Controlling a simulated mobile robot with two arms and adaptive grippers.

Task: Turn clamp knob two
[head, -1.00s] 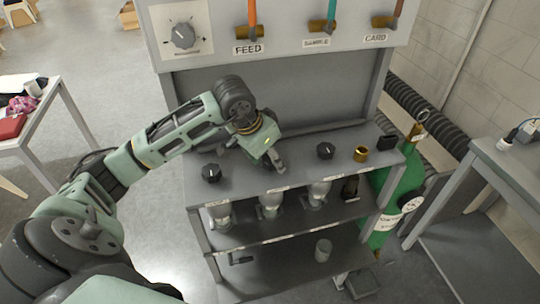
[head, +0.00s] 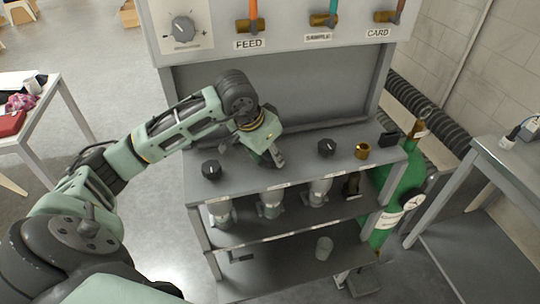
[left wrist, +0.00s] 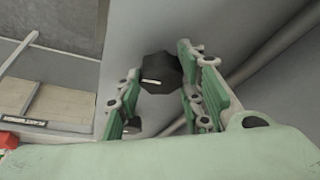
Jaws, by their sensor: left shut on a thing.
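The middle clamp knob (left wrist: 160,73) is black with a pale pointer mark; it shows between my left gripper's two green-and-grey fingers in the left wrist view. In the head view my left gripper (head: 272,158) points down over the rig's upper shelf and hides this knob. The gripper is shut on the knob. A similar black knob (head: 211,170) stands to its left and another (head: 327,148) to its right; both are apart from the gripper. My right gripper is out of view.
Grey cups (head: 270,205) sit below the front edge. A panel with handles and a dial (head: 183,29) rises behind. A green cylinder (head: 408,181) stands at right.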

